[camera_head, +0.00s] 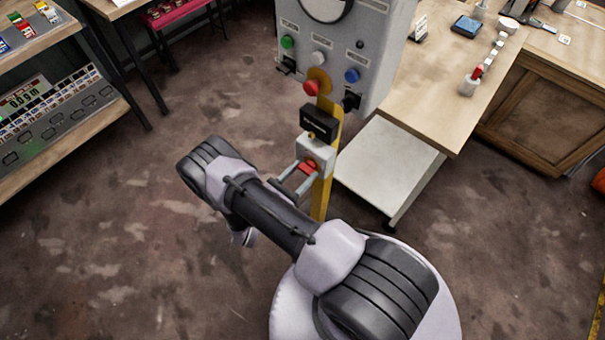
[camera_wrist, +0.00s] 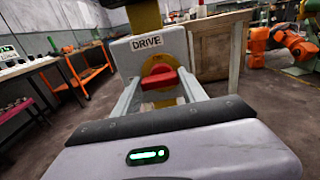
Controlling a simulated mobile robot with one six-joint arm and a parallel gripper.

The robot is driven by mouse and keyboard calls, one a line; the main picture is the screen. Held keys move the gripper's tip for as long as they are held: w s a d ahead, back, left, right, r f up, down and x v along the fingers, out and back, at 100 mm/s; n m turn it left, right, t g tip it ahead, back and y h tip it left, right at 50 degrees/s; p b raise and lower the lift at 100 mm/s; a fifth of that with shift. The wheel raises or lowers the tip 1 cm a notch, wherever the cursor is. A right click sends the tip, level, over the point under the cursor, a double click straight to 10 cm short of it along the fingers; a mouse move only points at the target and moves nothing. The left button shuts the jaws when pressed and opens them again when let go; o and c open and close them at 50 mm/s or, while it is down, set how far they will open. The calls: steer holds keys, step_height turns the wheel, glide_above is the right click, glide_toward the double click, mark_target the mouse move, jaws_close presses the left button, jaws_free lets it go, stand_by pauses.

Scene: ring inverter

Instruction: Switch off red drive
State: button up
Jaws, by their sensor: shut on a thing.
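The red drive switch is a red handle on a round yellow base (camera_wrist: 160,70), on a pale box labelled DRIVE (camera_wrist: 147,43). In the head view the pale box (camera_head: 318,150) is mounted on a yellow post, with the red handle (camera_head: 306,168) on its front. My gripper (camera_head: 300,172) reaches the handle from the front. In the wrist view its two fingers (camera_wrist: 158,82) lie on either side of the red handle (camera_wrist: 160,79), which lies roughly level between them, and are shut on it. The fingers hide the handle's ends.
Above the switch is a black box (camera_head: 319,122), then a grey control panel (camera_head: 345,45) with green, white, blue and red buttons. A wooden workbench (camera_head: 440,85) and a low white shelf (camera_head: 385,165) stand to the right.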

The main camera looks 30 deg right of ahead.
steer(key=o, duration=1.4)
steer(key=shift+c, duration=0.2)
steer(key=p+v, duration=0.1)
steer(key=v, duration=1.6)
steer(key=shift+a+p, duration=0.2)
steer(key=shift+p, duration=0.15)
steer(key=shift+s, duration=0.1)
